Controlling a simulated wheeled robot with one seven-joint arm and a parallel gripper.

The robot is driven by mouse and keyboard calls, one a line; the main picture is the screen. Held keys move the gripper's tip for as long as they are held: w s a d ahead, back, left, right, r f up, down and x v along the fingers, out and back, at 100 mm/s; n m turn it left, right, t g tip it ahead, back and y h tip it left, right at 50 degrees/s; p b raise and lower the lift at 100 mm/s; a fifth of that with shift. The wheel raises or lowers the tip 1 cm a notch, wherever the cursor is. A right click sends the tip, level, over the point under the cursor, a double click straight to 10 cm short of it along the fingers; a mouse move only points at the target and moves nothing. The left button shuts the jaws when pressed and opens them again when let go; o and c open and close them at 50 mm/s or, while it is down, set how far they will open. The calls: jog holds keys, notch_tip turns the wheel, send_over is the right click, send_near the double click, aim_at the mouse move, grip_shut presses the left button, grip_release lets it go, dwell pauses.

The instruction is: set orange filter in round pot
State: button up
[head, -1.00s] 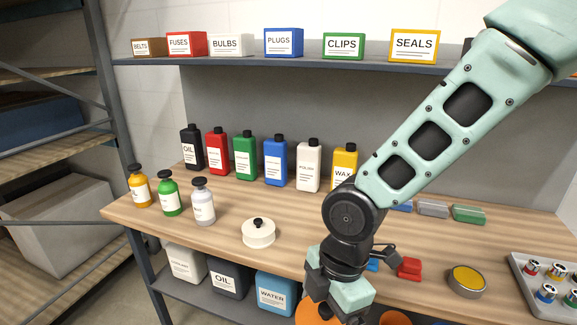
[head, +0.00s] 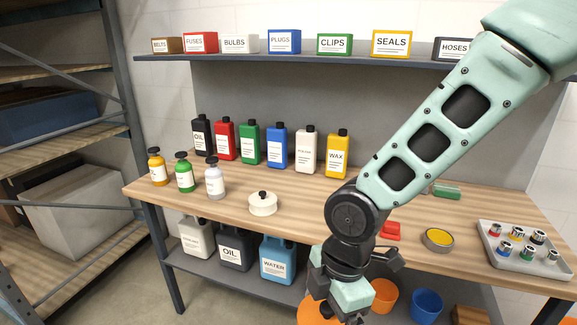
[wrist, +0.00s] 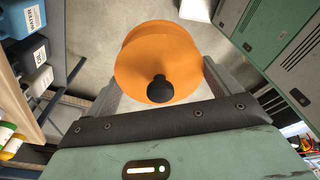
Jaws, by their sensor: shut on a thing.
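My gripper (wrist: 160,92) is shut on the orange filter (wrist: 155,50), a round orange body with a black knob facing the wrist camera. In the head view the filter (head: 312,313) shows partly at the bottom edge, below my gripper, in front of the bench and apart from it. Several round things could be the pot: a white round one with a black knob (head: 263,205) on the bench, a low grey tin with a yellow top (head: 437,240), and orange (head: 384,296) and blue (head: 427,305) pots below the bench top. I cannot tell which is meant.
The wooden bench (head: 310,200) has bottles along its back and left. A grey tray (head: 520,258) with several small parts stands at right. Jugs (head: 236,250) stand on the lower shelf. Open floor and green lockers (wrist: 285,60) show in the wrist view.

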jog(key=shift+w+d+f+m, duration=0.15)
jog(key=shift+w+f+m, duration=0.15)
jog(key=shift+w+d+f+m, duration=0.1)
jog(key=shift+d+f+m, duration=0.1)
jog(key=shift+m, duration=0.1)
jog(key=w+d+f+m, duration=0.3)
jog(key=d+f+m, duration=0.1)
jog(key=d+m, duration=0.3)
jog(key=w+d+f+m+t+h, duration=0.1)
jog(key=w+d+f+m, duration=0.2)
jog(key=d, duration=0.7)
jog(key=w+d+f+m+t, duration=0.1)
jog(key=w+d+f+m, duration=0.2)
jog(key=d+f+m, duration=0.4)
jog(key=d+m, duration=0.1)
jog(key=m, duration=0.3)
jog(key=shift+d+f+h, duration=0.2)
jog(key=shift+f+h, duration=0.05)
jog(key=shift+h, duration=0.05)
